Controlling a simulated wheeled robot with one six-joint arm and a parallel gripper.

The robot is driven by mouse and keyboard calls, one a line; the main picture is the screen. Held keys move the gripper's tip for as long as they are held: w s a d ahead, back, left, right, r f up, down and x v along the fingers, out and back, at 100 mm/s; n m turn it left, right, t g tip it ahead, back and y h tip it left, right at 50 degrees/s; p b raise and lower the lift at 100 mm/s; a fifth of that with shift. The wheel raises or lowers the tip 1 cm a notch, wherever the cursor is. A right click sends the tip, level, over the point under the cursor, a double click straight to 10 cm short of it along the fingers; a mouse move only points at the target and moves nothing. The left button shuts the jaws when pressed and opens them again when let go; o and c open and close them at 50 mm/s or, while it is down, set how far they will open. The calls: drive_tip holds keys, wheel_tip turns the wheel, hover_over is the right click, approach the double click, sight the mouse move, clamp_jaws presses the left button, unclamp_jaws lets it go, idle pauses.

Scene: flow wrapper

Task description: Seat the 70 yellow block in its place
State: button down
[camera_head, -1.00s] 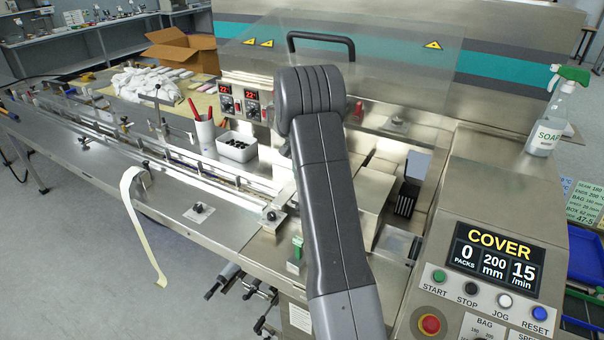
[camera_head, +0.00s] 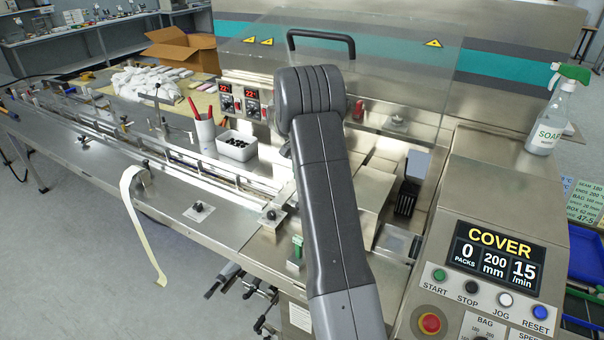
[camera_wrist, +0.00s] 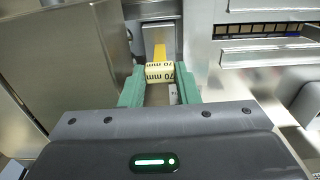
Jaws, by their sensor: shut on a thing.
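The yellow block (camera_wrist: 160,73) shows in the wrist view, with "70 mm" printed in dark letters on its pale yellow face. My gripper (camera_wrist: 160,88) is shut on it, one green finger on each side. A darker yellow part (camera_wrist: 160,52) stands just beyond the block, in front of a grey metal upright (camera_wrist: 158,34). I cannot tell whether the block touches the metal below or behind it. In the head view my arm hides the gripper and the block.
A clear guard with a black handle (camera_head: 321,35) is raised over the machine. The control panel (camera_head: 496,262) reads "COVER". A soap bottle (camera_head: 549,120) stands at the right.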

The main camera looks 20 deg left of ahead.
drive_tip(key=shift+f+b, duration=1.1)
drive_tip(key=shift+f, duration=0.85)
drive_tip(key=c, duration=1)
unclamp_jaws()
drive_tip(key=shift+f, duration=0.1)
wheel_tip(320, 180, up, 14)
drive_tip(key=shift+a+b, duration=0.15)
drive_tip(key=shift+b, duration=0.9)
drive_tip(key=shift+f, duration=0.1)
drive_tip(key=shift+f+p, duration=0.5)
drive_tip(key=shift+f, duration=3.45)
